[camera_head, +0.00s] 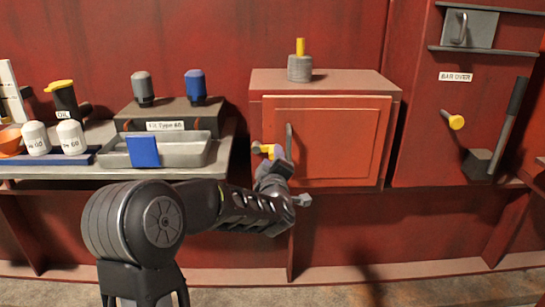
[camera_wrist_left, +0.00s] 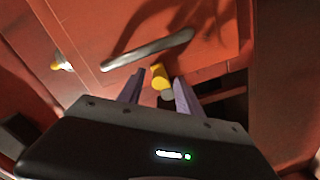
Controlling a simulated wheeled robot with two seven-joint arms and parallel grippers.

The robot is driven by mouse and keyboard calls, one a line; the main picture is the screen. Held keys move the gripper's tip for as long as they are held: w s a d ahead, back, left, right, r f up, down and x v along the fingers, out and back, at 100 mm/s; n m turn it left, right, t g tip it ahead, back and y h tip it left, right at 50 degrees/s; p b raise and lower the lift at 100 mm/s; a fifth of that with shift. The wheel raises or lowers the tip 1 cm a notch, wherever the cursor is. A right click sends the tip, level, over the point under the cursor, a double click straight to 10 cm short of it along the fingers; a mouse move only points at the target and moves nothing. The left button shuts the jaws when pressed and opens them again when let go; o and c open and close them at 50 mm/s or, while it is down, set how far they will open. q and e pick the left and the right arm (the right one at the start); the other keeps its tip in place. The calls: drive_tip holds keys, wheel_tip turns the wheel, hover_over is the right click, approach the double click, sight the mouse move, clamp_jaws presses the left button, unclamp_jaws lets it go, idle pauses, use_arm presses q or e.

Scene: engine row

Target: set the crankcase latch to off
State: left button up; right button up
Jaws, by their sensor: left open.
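The latch (camera_head: 266,149), yellow with a grey end, sits at the left edge of the red crankcase door (camera_head: 340,140) and looks about level in the head view. My left gripper (camera_head: 272,164) is right at it, partly covering the latch and the door's lower left. In the left wrist view the yellow latch (camera_wrist_left: 159,77) shows between the tips of my open left gripper (camera_wrist_left: 158,90). I cannot tell whether a finger touches it. The door looks shut. No off marking is readable. My right gripper is not in view.
A grey door handle (camera_head: 289,140) stands close right of the latch; it also crosses the left wrist view (camera_wrist_left: 147,50). A bench with a metal tray (camera_head: 190,155) lies left. A grey-ringed post (camera_head: 300,68) stands on the cabinet. A yellow knob (camera_head: 455,122) is on the right wall.

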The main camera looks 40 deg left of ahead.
use_arm(q)
drive_tip(key=shift+x, duration=1)
drive_tip(key=shift+c, duration=0.3)
clamp_jaws()
